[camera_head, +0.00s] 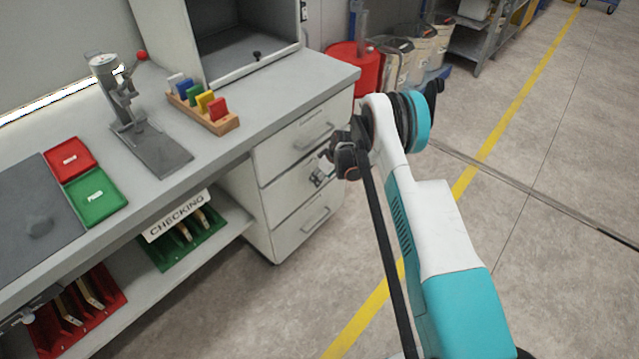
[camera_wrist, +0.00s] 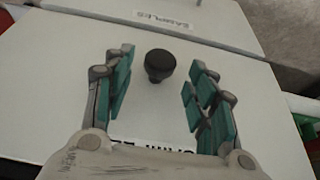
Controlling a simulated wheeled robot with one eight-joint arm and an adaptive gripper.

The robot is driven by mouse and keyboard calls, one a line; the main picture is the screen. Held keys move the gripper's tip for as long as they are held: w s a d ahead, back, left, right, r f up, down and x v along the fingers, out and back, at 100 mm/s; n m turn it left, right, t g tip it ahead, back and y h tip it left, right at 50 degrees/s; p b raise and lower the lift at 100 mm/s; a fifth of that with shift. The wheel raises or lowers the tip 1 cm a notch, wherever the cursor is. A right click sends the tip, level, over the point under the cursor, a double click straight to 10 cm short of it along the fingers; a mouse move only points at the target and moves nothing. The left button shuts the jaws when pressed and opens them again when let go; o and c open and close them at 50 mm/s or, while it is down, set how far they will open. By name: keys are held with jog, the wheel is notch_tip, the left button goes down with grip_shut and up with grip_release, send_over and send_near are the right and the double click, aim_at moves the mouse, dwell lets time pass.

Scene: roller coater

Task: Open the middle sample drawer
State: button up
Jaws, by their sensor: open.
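The drawer unit under the bench has three pale grey drawers in the head view. The middle drawer (camera_head: 285,196) looks shut, flush with the others, and its right part is hidden behind my gripper (camera_head: 322,168). In the wrist view a round black knob (camera_wrist: 159,66) stands out from a pale drawer front (camera_wrist: 250,105). My gripper, which also shows in the wrist view (camera_wrist: 162,61), is open. Its teal-padded fingers are on either side of the knob, with gaps on both sides. A label below the knob is partly hidden by my gripper.
The top drawer (camera_head: 297,136) and bottom drawer (camera_head: 300,228) look shut. The bench holds a press (camera_head: 130,105), a rack of coloured samples (camera_head: 205,108) and red and green trays. A red drum (camera_head: 352,68) stands behind the bench end. The floor right of my arm is clear.

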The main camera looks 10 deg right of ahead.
jog(key=shift+b+x, duration=0.35)
jog(key=shift+x, duration=1.15)
